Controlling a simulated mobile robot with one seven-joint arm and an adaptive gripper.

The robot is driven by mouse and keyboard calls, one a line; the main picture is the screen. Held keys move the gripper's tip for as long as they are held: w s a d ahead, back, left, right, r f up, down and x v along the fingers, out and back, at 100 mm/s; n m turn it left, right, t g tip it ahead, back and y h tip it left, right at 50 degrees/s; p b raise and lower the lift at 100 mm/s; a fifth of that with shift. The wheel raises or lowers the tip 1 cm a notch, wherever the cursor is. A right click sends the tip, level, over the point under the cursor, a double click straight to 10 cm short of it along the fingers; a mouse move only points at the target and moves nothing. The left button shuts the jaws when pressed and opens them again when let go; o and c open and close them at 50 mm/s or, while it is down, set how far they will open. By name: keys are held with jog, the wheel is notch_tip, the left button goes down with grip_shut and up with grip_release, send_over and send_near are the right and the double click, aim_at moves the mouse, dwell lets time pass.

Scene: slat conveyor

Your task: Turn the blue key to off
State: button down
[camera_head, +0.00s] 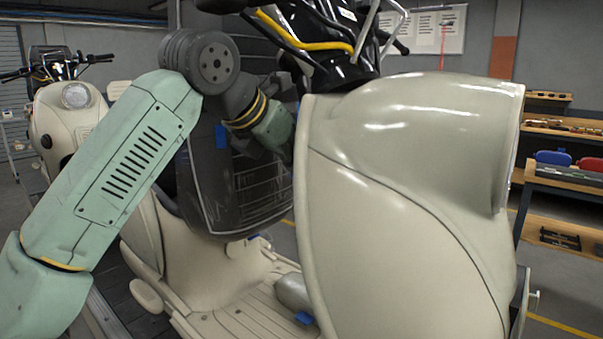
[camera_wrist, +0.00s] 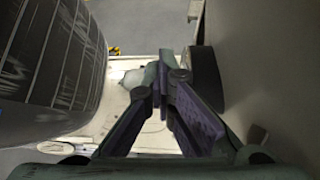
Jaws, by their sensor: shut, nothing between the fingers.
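The cream scooter's front shield (camera_head: 400,210) fills the right half of the head view. My arm reaches behind it, so my gripper's fingertips are hidden there. In the wrist view my gripper (camera_wrist: 166,65) is shut and empty, its fingers meeting near the middle. A dark, rounded part (camera_wrist: 207,80) stands on the pale panel just right of the fingertips; I cannot tell whether they touch.
The dark scooter seat (camera_head: 235,190) lies left of the shield and also fills the left of the wrist view (camera_wrist: 50,65). The footboard (camera_head: 245,320) is below. Another scooter (camera_head: 70,120) stands at left, and shelves (camera_head: 565,185) with parts at right.

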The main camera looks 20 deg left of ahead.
jog(key=shift+f, duration=0.5)
dwell(0.3)
jog(key=shift+r, duration=0.1)
jog(key=p+v, duration=0.1)
jog(key=v, duration=0.8)
jog(key=shift+w+r+p, duration=0.25)
jog(key=shift+p, duration=0.05)
dwell(0.6)
jog(key=shift+d, duration=0.1)
